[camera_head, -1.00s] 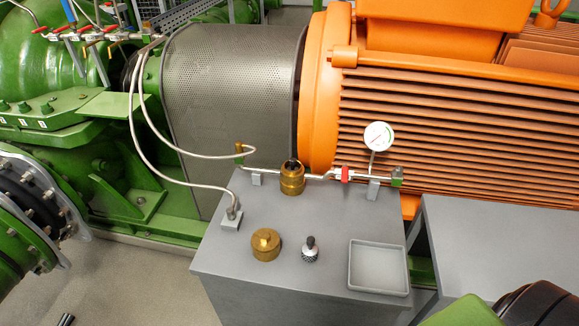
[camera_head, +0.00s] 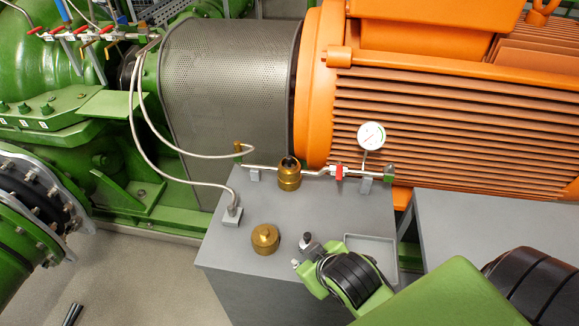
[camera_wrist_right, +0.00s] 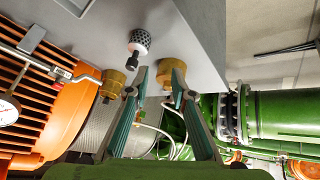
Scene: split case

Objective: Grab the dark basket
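The dark basket is a small perforated cylinder with a black knob (camera_head: 306,238), standing on the grey table top. In the head view my right gripper hides most of its body. In the right wrist view the basket (camera_wrist_right: 140,38) shows whole, beyond the fingertips and apart from them. My right gripper (camera_head: 308,256) is over the table close to the basket. In the right wrist view the two fingers of my right gripper (camera_wrist_right: 159,70) are spread with a gap and nothing held between them. My left gripper is not in view.
A brass cap (camera_head: 265,239) stands left of the basket. Behind are a brass housing (camera_head: 289,174), a pipe with red valve (camera_head: 338,172) and a gauge (camera_head: 371,135). A shallow grey tray (camera_head: 384,241) lies right, partly covered by my arm. The table's front left is bare.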

